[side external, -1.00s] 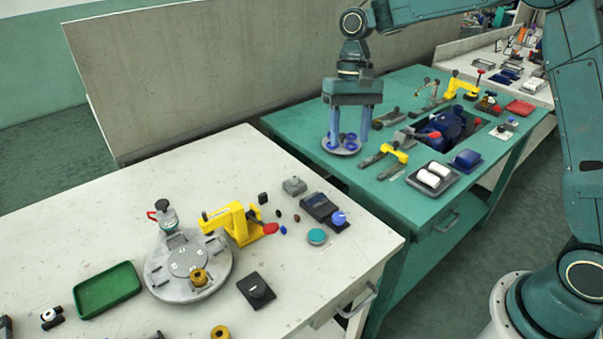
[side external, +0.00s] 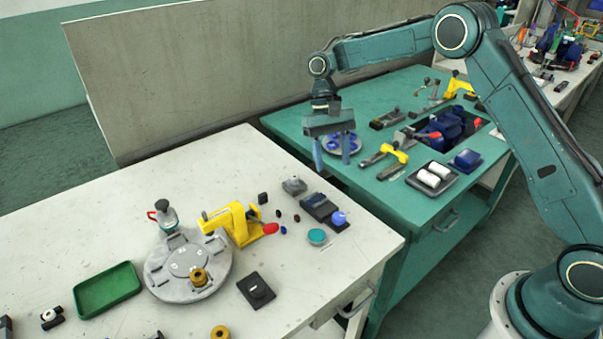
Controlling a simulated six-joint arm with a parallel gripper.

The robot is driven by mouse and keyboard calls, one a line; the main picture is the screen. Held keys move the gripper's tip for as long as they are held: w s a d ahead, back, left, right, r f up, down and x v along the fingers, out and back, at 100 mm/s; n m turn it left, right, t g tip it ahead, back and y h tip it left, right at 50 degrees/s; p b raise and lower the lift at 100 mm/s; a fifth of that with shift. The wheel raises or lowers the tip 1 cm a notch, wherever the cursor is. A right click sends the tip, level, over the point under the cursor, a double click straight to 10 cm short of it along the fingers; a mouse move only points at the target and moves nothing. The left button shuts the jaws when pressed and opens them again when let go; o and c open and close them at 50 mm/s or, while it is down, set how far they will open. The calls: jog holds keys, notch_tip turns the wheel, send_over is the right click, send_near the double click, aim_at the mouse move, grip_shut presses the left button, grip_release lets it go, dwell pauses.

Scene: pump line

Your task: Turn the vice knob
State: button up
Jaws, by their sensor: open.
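My gripper (side external: 332,158) is open and empty, fingers pointing down, over the left end of the green table, in front of a round grey plate (side external: 356,149) with blue pieces, which it partly hides. No part is clearly recognisable as the vice knob. A small grey vice-like block (side external: 294,186) with a little top piece sits on the white table, left of and nearer than the gripper. A blue round knob (side external: 339,217) on a dark base is also on the white table, below the gripper in the picture. Both are apart from my gripper.
A yellow clamp (side external: 237,222) with a red handle stands by a round grey fixture (side external: 188,289) on the white table. A green tray (side external: 107,290) lies left. More yellow clamps and a black tray with white rolls (side external: 433,178) are on the green table. A grey wall panel stands behind.

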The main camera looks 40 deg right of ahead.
aim_at(339, 216)
jog(key=shift+x, duration=6.8)
jog(key=shift+w, duration=0.1)
jog(key=c, duration=0.9)
jog(key=shift+c, duration=0.2)
jog(key=shift+n, duration=0.3)
jog(key=shift+a+n+h, duration=0.1)
jog(key=shift+n+h, duration=0.8)
jog(key=shift+n, duration=1.1)
jog(key=o, duration=0.9)
jog(key=shift+o, duration=0.2)
